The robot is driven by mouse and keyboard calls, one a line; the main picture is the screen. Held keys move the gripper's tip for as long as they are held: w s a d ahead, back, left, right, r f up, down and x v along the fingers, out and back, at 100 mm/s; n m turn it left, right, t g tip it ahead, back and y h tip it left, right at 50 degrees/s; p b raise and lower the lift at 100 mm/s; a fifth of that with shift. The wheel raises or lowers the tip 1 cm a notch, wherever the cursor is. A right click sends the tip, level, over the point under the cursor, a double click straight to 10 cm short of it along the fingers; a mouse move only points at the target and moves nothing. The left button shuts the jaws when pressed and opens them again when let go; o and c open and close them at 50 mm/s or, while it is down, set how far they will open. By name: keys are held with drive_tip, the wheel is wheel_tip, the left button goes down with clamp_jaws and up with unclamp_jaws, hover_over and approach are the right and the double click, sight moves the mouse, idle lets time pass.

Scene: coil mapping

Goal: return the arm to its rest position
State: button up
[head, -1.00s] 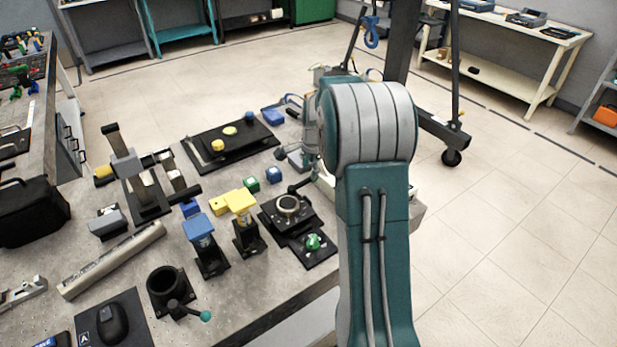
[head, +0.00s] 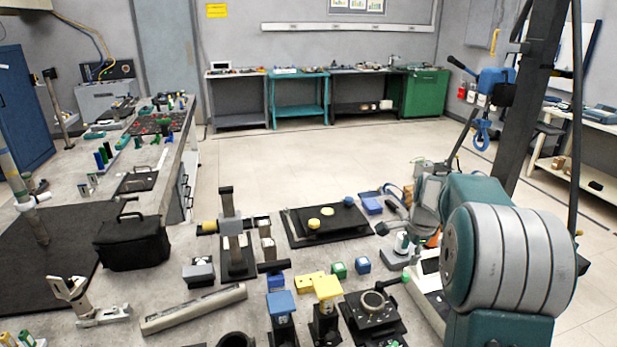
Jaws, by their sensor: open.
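My arm shows at the right of the head view. Its large grey, ribbed elbow joint (head: 512,260) is close to the camera, above the bench's right side. A teal link of mine (head: 478,192) runs behind the elbow toward a pale, jointed part (head: 430,200) over the bench's far right corner. I cannot make out gripper fingers there; the elbow and link hide much of that area. No object is seen held.
The workbench (head: 200,325) carries a blue-topped stand (head: 281,303), a yellow-topped stand (head: 327,290), a round fixture (head: 374,303) and a black bag (head: 133,242). Open floor (head: 300,160) lies beyond the bench.

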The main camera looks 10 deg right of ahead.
drive_tip(key=s+a+r+n+t, duration=0.1)
drive_tip(key=s+a+r+n, duration=0.8)
drive_tip(key=a, duration=0.5)
drive_tip(key=s+a+n+t, duration=0.1)
drive_tip(key=s+a+n, duration=0.3)
drive_tip(key=s, duration=0.5)
drive_tip(key=s+a+n+t, duration=0.1)
drive_tip(key=s+a+n, duration=0.4)
drive_tip(key=s, duration=0.4)
drive_tip(key=shift+s+a+f+n, duration=0.15)
drive_tip(key=shift+a+n, duration=0.05)
drive_tip(key=shift+n, duration=0.1)
